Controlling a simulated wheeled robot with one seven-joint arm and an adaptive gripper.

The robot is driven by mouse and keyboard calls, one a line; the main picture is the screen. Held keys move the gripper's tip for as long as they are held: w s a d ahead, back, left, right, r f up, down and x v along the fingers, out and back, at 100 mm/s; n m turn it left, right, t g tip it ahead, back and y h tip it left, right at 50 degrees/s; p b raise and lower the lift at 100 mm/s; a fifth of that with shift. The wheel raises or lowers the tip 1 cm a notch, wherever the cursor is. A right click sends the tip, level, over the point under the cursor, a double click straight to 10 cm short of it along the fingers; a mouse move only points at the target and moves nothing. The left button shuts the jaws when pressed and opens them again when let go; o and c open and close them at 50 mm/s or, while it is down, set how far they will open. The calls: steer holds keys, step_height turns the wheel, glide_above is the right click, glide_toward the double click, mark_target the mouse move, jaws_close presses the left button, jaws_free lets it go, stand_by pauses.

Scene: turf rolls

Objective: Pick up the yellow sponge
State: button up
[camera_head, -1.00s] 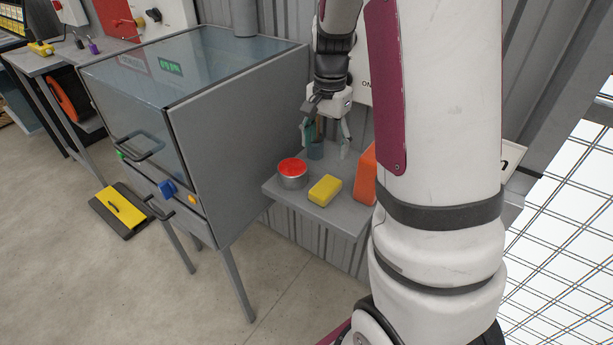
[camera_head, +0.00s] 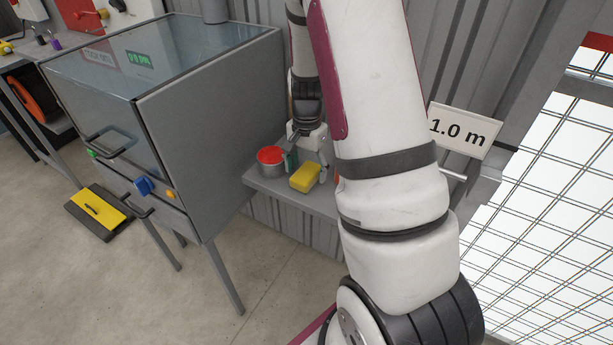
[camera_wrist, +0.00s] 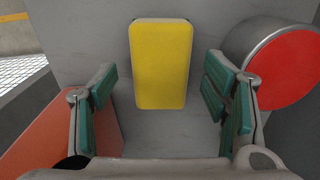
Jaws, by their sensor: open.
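The yellow sponge (camera_head: 305,178) lies on the small grey shelf (camera_head: 268,186) beside the grey cabinet. In the wrist view the sponge (camera_wrist: 160,64) is at the upper middle, lying lengthwise away from me. My gripper (camera_wrist: 167,105) is open, with one green-padded finger on each side of the picture. The sponge is between and beyond the two fingers, and neither finger appears to touch it. In the head view my gripper (camera_head: 308,160) hangs over the shelf close behind the sponge, partly hidden by my own arm.
A round tin with a red top (camera_head: 271,160) stands left of the sponge; it is close by the right finger in the wrist view (camera_wrist: 290,70). An orange object (camera_wrist: 50,140) lies near the left finger. The cabinet (camera_head: 205,140) stands left of the shelf.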

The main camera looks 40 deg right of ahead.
mark_target(307, 172)
steer(key=shift+f, duration=0.85)
steer(key=shift+c, duration=0.3)
steer(key=c, duration=1.2)
step_height(307, 172, up, 10)
steer(key=shift+r+p, duration=0.1)
steer(key=shift+p, duration=0.3)
